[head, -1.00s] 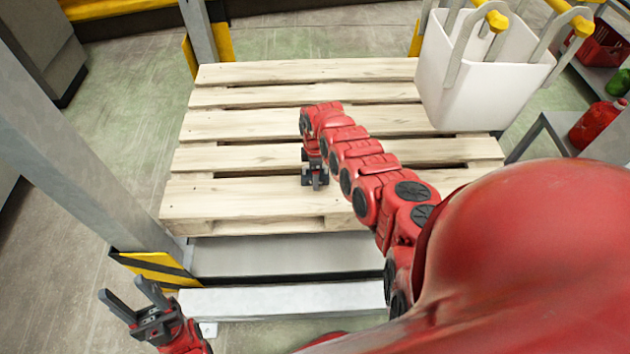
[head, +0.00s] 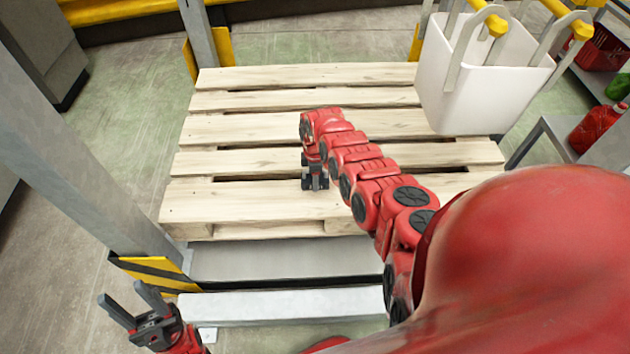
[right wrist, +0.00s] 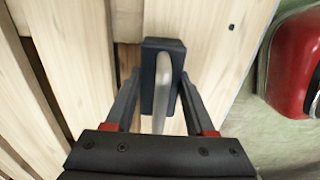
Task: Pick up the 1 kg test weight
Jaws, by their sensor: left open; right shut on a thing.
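The test weight (right wrist: 152,75) is a dark grey block with a light grey bar handle, in the right wrist view. My right gripper (right wrist: 157,92) is shut on it, with one finger on each side. In the head view my right gripper (head: 315,184) points down over the near part of the wooden pallet (head: 240,202). There the weight is hard to tell from the dark fingers. I cannot tell whether it touches the boards. My left gripper (head: 123,296) is open and empty at the lower left, away from the pallet.
A white bin (head: 465,95) with yellow-gripped handles stands at the pallet's back right. A grey post (head: 85,150) rises at the left and another (head: 198,32) at the back. The pallet's left and middle boards are clear.

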